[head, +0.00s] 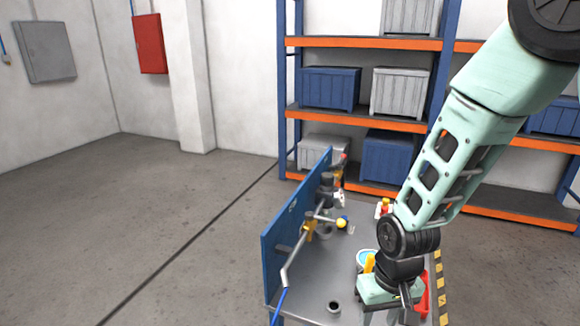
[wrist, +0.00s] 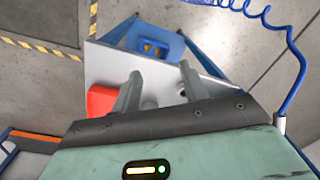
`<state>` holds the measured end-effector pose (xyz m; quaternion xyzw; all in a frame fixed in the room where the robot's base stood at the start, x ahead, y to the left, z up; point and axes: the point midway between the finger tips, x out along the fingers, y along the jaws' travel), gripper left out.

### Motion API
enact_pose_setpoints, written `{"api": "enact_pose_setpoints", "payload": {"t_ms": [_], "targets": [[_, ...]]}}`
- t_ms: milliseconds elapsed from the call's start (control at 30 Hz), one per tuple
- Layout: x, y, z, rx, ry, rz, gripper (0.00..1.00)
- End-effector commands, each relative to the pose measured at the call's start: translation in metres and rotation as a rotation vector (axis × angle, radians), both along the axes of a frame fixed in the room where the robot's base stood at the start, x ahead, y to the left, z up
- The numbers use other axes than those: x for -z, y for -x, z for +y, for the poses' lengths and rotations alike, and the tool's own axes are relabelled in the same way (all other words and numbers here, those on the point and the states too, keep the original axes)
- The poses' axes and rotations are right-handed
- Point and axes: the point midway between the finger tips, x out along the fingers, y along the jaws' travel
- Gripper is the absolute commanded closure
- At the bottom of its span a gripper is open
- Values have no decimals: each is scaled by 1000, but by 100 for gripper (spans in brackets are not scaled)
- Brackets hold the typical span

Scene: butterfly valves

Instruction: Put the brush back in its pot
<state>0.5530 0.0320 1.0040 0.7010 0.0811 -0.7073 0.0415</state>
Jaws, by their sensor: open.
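A small dark round pot (head: 334,307) stands upright on the near part of the grey table (head: 312,278), left of my gripper (head: 390,308). My gripper points down over the near right of the table. In the wrist view its two fingers (wrist: 160,88) are spread apart. I cannot make out the brush with certainty in either view. A yellow upright piece (head: 369,263) stands beside my wrist, partly hidden, and I cannot tell what it is.
A blue panel (head: 285,240) with pipes and valves (head: 318,220) lines the table's left edge. A red object (head: 422,297) lies right of my gripper and shows in the wrist view (wrist: 102,100).

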Motion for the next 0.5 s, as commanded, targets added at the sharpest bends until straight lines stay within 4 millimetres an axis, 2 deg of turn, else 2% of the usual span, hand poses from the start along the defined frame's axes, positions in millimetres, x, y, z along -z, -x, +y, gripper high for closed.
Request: {"api": "enact_pose_setpoints", "payload": {"t_ms": [267,500], "targets": [[-53,39,28,-135,-45,-4,56],[-110,110,40,-349,-49,-21,56]]}}
